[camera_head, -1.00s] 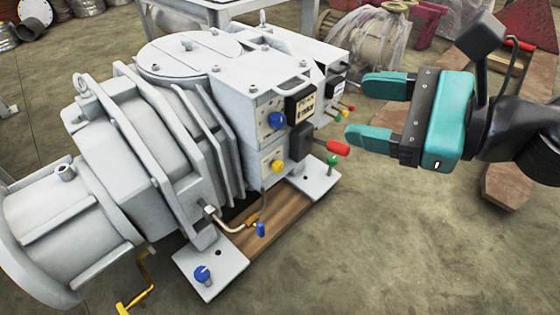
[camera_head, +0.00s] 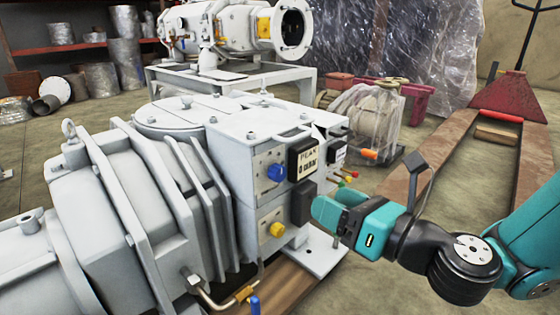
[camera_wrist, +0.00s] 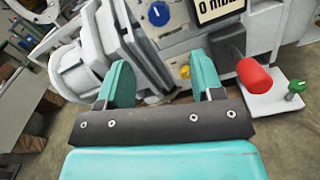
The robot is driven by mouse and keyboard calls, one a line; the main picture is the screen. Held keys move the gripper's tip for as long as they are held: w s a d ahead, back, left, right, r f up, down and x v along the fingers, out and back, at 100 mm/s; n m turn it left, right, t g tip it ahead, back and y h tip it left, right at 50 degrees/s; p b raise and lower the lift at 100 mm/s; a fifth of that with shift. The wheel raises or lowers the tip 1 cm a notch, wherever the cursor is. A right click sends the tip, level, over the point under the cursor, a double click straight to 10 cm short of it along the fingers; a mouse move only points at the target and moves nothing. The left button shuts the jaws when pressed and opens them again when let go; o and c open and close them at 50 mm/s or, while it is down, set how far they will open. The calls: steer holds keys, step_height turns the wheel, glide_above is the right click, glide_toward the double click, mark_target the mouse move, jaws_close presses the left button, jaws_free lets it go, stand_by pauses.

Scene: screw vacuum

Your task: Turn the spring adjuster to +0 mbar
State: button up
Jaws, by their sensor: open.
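The grey vacuum machine (camera_head: 185,190) carries a blue knob (camera_head: 276,172) above a yellow knob (camera_head: 277,230). A dark display (camera_head: 303,158) beside the blue knob reads "PEAK" and what looks like "0 MBAR". I cannot tell which part is the spring adjuster. My gripper (camera_head: 331,206) is open and empty, close to the machine's front at the right of the knobs. In the wrist view, the yellow knob (camera_wrist: 184,72) shows between the fingers of my gripper (camera_wrist: 162,62), and the blue knob (camera_wrist: 159,13) is higher up. Nothing is touched that I can see.
A red handle (camera_wrist: 253,75) juts out right of my right finger in the wrist view, with a green knob (camera_wrist: 296,87) beyond. A black box (camera_head: 302,204) sits below the display. A red pallet truck (camera_head: 505,95) stands behind.

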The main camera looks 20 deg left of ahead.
mark_target(281, 177)
steer(key=p+x, duration=0.3)
steer(key=x, duration=0.8)
steer(key=shift+s+f, duration=0.1)
steer(key=shift+s, duration=0.05)
steer(key=shift+w+a, duration=0.3)
steer(key=shift+a, duration=0.35)
steer(key=c, duration=0.9)
